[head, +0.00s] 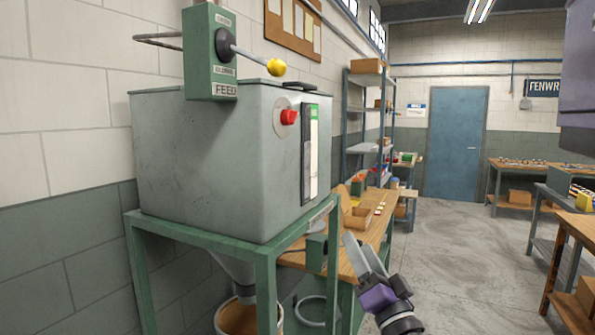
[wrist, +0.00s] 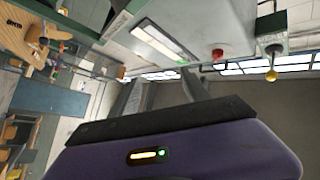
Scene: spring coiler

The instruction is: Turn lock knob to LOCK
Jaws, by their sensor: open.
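The red knob (head: 289,117) sits on a pale round plate on the grey machine cabinet (head: 205,165), near its upper right edge. It also shows in the wrist view (wrist: 218,54), beyond and to the right of the fingertips. Its lock markings are too small to read. My gripper (head: 363,243) is open and empty, low and to the right of the cabinet, apart from the knob. In the wrist view its two fingers (wrist: 163,78) stand apart with nothing between them.
A green FEED box (head: 211,55) with a yellow-ball lever (head: 276,67) stands above the knob. A green frame (head: 265,270) carries the cabinet. A wooden bench (head: 372,235) with small parts is behind my gripper. Open floor (head: 465,260) lies to the right.

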